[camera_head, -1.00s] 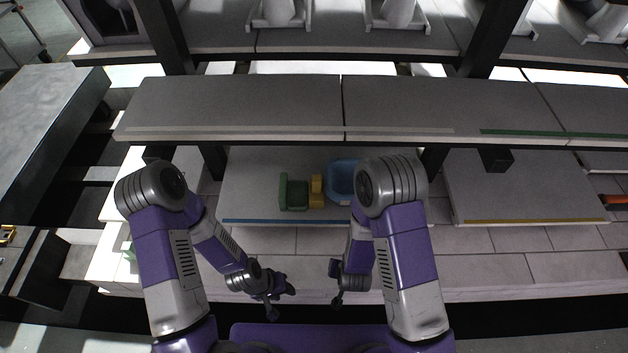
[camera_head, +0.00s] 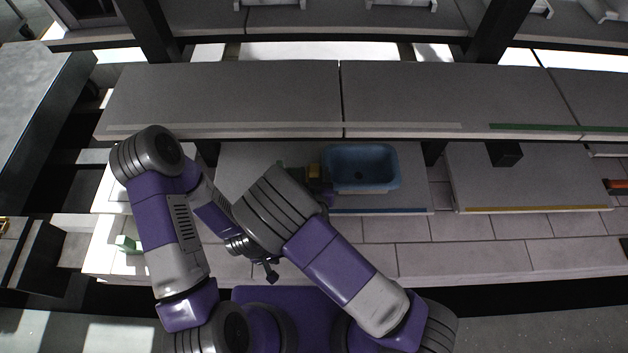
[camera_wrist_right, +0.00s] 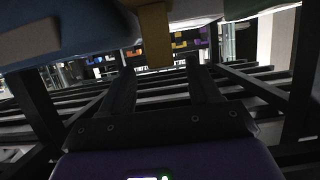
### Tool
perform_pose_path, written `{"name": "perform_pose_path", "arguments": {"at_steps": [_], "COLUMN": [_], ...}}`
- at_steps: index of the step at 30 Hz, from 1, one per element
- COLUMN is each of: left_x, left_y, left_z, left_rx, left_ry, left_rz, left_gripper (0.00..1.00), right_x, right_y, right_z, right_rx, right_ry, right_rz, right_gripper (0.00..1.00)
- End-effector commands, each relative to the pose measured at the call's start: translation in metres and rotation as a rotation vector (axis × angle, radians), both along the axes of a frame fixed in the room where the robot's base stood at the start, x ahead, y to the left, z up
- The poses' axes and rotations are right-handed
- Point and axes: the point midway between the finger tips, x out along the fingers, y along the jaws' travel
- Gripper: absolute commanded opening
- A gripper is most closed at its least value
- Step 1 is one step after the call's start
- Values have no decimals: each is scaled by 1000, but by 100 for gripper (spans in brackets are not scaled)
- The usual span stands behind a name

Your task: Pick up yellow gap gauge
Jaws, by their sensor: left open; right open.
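The yellow gap gauge (camera_head: 314,172) sits on the pale lower shelf, just left of the blue bin, partly covered by my right arm. In the right wrist view the gauge (camera_wrist_right: 154,36) hangs into the picture from the top, its end lined up with the gap between the fingertips. My right gripper (camera_wrist_right: 159,68) is open, with nothing seen clamped in it. In the head view my right arm largely hides that gripper near the gauge. My left gripper (camera_head: 271,273) is open and empty, low in front of the shelf.
The blue bin (camera_head: 362,170) stands right beside the gauge. The grey upper shelf (camera_head: 230,95) overhangs behind. Another pale slab (camera_head: 520,185) to the right has free room.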

Motion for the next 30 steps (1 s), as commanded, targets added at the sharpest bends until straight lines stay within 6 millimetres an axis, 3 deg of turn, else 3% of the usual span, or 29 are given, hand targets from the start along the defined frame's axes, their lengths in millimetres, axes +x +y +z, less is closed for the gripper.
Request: {"name": "perform_pose_path", "arguments": {"at_steps": [6,15,27,30], "left_x": [0,0,0,0], "left_y": [0,0,0,0], "left_z": [-7,-7,-7,-7], "left_rx": [0,0,0,0], "left_ry": [0,0,0,0], "left_rz": [0,0,0,0], "left_gripper": [43,43,43,43], "right_x": [29,34,33,33], "right_y": [2,2,2,2], "right_z": [-15,-16,-16,-16], "right_rx": [2,1,1,1], "right_ry": [0,1,1,1], "right_rz": [-2,0,0,0], "right_gripper": [62,62,2,0]}}
